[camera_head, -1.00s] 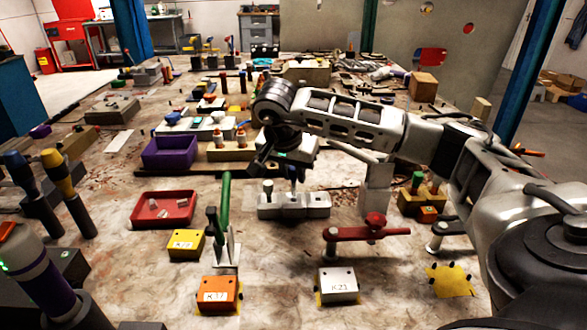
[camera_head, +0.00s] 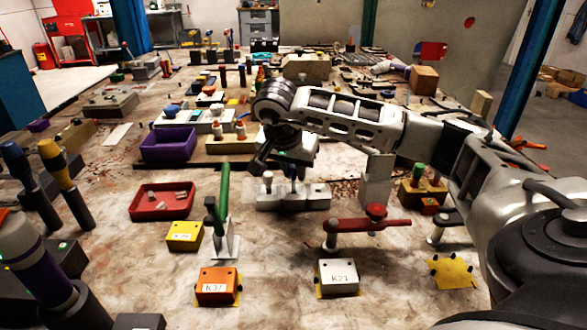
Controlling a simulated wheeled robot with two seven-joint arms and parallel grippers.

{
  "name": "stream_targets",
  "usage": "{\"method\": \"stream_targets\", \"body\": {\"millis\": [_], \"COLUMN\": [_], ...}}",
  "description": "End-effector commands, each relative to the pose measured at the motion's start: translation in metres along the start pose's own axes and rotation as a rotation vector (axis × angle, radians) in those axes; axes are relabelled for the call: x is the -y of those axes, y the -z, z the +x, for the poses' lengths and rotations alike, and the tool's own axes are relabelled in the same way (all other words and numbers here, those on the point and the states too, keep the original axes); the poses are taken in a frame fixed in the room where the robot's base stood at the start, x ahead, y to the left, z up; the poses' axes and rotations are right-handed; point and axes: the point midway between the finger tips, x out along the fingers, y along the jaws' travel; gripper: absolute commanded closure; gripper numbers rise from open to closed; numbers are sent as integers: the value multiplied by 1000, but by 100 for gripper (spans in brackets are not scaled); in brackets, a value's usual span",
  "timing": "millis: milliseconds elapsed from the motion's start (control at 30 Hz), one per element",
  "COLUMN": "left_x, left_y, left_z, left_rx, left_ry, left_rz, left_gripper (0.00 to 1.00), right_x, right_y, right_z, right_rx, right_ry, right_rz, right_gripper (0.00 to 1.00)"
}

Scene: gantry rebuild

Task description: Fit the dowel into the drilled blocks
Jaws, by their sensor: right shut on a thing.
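My right gripper (camera_head: 290,166) reaches in from the right, jaws downward, over a row of light grey blocks (camera_head: 316,197). It is shut on a slim dark blue-grey dowel (camera_head: 293,173), which stands roughly upright at the blocks' middle. The jaws partly hide the dowel, and I cannot tell whether its lower end is in a hole. A short grey peg with a wider head (camera_head: 268,182) stands at the left block. My left gripper is not in view.
A green-handled clamp (camera_head: 223,200) and a red-handled clamp (camera_head: 365,223) stand in front. Labelled orange (camera_head: 217,287), white (camera_head: 338,278) and yellow (camera_head: 184,236) blocks sit nearer. A red tray (camera_head: 163,201) and purple bin (camera_head: 168,146) lie left.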

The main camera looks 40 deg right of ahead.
Motion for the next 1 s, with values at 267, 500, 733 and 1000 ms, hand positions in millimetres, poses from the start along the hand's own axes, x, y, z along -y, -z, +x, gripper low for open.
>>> {"method": "stream_targets", "body": {"millis": [267,500,733,1000], "left_x": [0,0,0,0], "left_y": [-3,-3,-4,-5], "left_z": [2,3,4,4], "left_rx": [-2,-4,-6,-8], "left_ry": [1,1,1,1], "left_rz": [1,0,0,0], "left_gripper": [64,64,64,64], "right_x": [0,0,0,0], "right_y": [-2,-4,-5,-6], "right_z": [5,8,12,16], "right_rx": [0,0,0,0], "right_ry": [0,0,0,-1], "right_rz": [0,0,0,0], "right_gripper": [100,100,100,100]}}
